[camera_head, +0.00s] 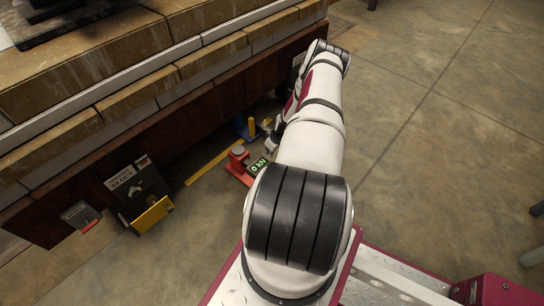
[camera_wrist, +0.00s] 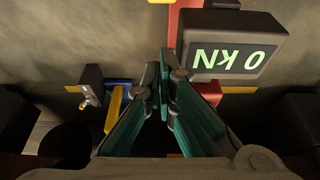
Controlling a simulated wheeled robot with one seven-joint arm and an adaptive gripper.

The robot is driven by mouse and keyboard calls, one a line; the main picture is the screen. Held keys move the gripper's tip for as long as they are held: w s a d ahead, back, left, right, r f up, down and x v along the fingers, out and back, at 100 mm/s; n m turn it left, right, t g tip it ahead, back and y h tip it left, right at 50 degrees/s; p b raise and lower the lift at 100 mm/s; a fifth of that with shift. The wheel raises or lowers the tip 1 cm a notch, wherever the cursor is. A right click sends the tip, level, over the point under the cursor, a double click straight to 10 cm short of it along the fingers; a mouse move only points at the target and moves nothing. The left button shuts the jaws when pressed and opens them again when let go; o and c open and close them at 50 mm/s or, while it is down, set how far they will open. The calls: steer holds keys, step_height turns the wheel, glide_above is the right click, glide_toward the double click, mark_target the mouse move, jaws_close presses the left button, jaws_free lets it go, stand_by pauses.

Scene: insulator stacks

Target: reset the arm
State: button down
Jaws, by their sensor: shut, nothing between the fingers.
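My arm (camera_head: 311,150) is white with black ribbed joints and dark red patches. In the head view it reaches up and away from my base, then bends back beside the brick-edged bench. My gripper (camera_wrist: 163,85) has green-faced fingers that meet at their tips in the wrist view, with nothing between them. In the head view my gripper (camera_head: 269,138) is small and partly hidden by the arm. It is near a black display (camera_wrist: 232,46) reading "0 kN", which also shows in the head view (camera_head: 258,166). I cannot tell whether they touch.
A red block-like fixture (camera_head: 238,160) stands beside the display, low by the bench (camera_head: 120,102). A blue and yellow piece (camera_head: 245,127) is just behind. A labelled black box with a yellow plate (camera_head: 152,214) stands at left. Open concrete floor (camera_head: 450,140) lies right.

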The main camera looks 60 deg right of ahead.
steer(key=p+v, duration=0.2)
steer(key=v, duration=0.5)
steer(key=shift+r, duration=0.15)
steer(key=shift+w, duration=0.15)
